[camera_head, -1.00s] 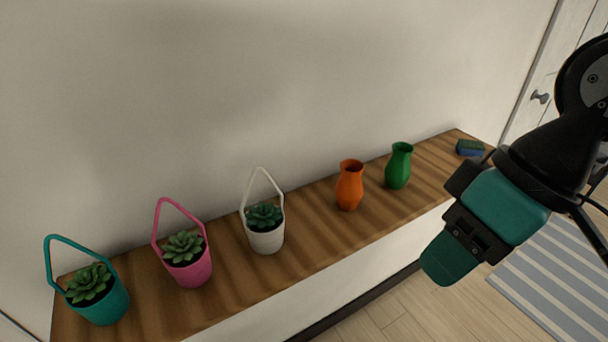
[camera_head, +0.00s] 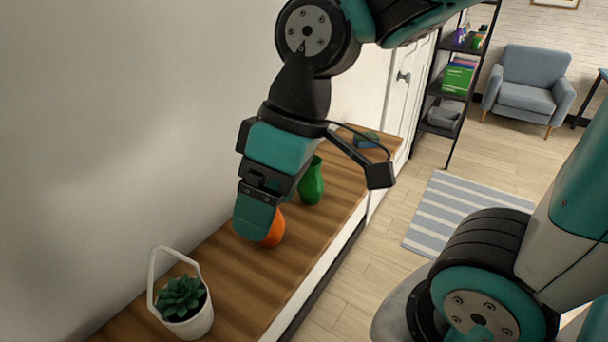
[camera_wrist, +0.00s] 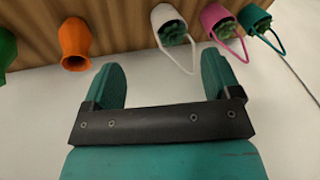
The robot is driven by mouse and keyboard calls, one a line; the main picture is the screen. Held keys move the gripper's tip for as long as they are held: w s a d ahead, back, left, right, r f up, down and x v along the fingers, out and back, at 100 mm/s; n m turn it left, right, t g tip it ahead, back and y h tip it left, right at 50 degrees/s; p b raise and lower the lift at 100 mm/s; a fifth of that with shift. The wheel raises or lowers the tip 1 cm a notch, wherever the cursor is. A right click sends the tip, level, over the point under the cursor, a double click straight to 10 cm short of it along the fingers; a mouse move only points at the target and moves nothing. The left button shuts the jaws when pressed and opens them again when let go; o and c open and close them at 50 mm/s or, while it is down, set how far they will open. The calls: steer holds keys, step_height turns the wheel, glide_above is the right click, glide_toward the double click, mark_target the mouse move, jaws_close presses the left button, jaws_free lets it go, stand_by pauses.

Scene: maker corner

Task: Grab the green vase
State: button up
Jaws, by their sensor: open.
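The green vase (camera_head: 312,184) stands upright on the wooden shelf top, just right of my gripper in the head view. In the wrist view the green vase (camera_wrist: 6,50) is cut off at the left edge. My gripper (camera_head: 254,222) hangs in front of the orange vase (camera_head: 273,228) in the head view and hides part of it. In the wrist view my gripper (camera_wrist: 166,80) is open with nothing between its fingers. The orange vase (camera_wrist: 75,45) lies beyond the left finger there, apart from it.
The white basket planter (camera_head: 188,305) stands at the near end of the visible wooden shelf top (camera_head: 235,280). The pink planter (camera_wrist: 220,25) and teal planter (camera_wrist: 254,18) show in the wrist view. A small blue-green block (camera_head: 366,139) lies at the far end. The wall (camera_head: 120,150) runs along the left.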

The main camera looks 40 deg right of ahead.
steer(key=w+d+t, duration=0.1)
steer(key=w+d, duration=0.6)
steer(key=w, duration=0.2)
steer(key=n+t+h, duration=0.1)
steer(key=n+t, duration=0.1)
glide_above(311, 181)
steer(key=w+d, duration=0.1)
steer(key=d, duration=0.2)
step_height(311, 181, down, 10)
steer(key=r, duration=0.1)
steer(key=shift+s+p+x, duration=0.15)
steer(key=shift+p+x, duration=0.6)
steer(key=shift+x, duration=0.95)
steer(key=shift+s+p+x, duration=0.15)
steer(key=shift+p+x, duration=0.6)
steer(key=shift+x, duration=0.9)
steer(key=shift+a, duration=0.15)
steer(key=shift+c, duration=0.5)
steer(key=c, duration=0.9)
